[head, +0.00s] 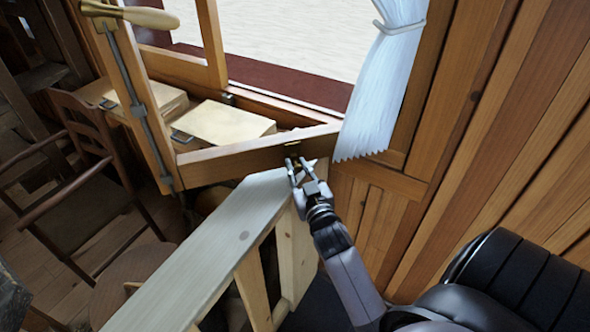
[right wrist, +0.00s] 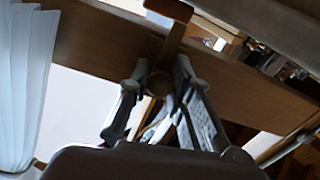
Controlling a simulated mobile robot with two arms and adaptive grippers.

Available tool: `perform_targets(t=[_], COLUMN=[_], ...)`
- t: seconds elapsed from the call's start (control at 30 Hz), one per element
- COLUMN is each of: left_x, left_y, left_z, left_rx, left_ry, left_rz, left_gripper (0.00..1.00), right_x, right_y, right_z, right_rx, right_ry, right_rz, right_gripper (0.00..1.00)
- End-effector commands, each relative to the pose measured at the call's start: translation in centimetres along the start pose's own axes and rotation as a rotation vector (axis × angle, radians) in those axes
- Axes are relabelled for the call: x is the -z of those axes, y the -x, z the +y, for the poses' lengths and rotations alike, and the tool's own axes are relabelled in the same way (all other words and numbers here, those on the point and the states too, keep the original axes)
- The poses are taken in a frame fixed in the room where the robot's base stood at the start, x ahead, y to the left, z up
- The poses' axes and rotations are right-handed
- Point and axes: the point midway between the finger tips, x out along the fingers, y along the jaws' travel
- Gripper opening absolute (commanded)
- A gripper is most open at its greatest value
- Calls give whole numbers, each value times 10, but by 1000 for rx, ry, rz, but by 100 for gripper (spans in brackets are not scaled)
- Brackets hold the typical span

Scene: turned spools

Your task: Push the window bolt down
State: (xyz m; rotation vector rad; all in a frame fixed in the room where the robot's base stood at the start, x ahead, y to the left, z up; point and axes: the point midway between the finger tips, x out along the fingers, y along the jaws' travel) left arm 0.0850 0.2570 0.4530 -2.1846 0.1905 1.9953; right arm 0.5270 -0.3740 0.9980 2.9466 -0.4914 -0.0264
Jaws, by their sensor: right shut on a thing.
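My right gripper (head: 297,172) is at the corner of the wooden window frame (head: 250,157), its fingers pointing at a small brass fitting, the window bolt (head: 291,147). In the right wrist view the fingers of the right gripper (right wrist: 160,88) are closed around the round brass knob of the bolt (right wrist: 160,82). A brass bar runs up from the knob across the wooden rail (right wrist: 100,45). In the head view the fingers hide most of the knob. My left gripper is not in view.
A pale wooden rail (head: 200,245) stands just below the gripper. A white curtain (head: 380,85) hangs right of it. Wooden boxes (head: 225,125) lie behind the frame. A metal rod (head: 130,85) and wooden handle (head: 150,17) are on the left sash. A chair (head: 85,170) stands left.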

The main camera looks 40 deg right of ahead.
Motion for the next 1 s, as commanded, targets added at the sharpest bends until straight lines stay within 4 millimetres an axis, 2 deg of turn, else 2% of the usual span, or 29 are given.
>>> perform_targets(t=[0.03,0.07,0.2,0.4,0.73,0.87,1.0], left_x=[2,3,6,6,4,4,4], left_y=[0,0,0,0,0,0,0], left_z=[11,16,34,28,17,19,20], left_rx=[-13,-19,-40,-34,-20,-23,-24], left_ry=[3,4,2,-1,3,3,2], left_rz=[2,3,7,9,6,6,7], left_gripper=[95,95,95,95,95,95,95], right_x=[-4,-4,-4,-3,-3,-4,-4], right_y=[0,0,0,0,4,20,45], right_z=[0,0,0,1,1,1,1], right_rx=[0,0,-2,-3,-3,-3,-3], right_ry=[-2,-2,-1,0,0,-1,-1], right_rz=[-9,-10,-9,-8,-7,-9,-10], right_gripper=[0,20,29,41,41,41,41])
